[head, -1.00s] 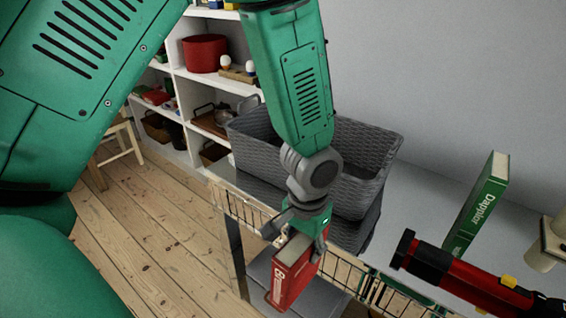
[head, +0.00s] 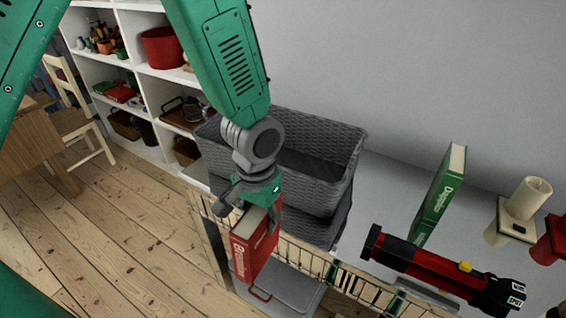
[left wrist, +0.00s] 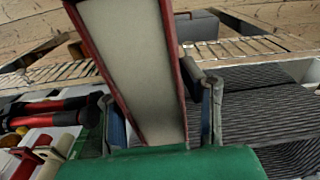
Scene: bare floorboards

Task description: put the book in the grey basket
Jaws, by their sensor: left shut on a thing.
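My left gripper (head: 250,202) is shut on a red book (head: 253,246), which hangs below it, slightly tilted, in front of the rack's wooden edge. In the left wrist view the book (left wrist: 131,65) shows its pale page edges between the two fingers (left wrist: 160,115). The grey woven basket (head: 335,178) stands just behind and to the right of the gripper, its open top facing up. My left forearm hides part of its left side. My right gripper is not in view.
A green book (head: 440,195) stands upright on the right. A red and black flashlight (head: 430,268) lies in front of it, near a beige cylinder (head: 530,197). A wooden slatted rail (head: 330,272) runs along the front edge. White shelves (head: 150,84) stand at the back left.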

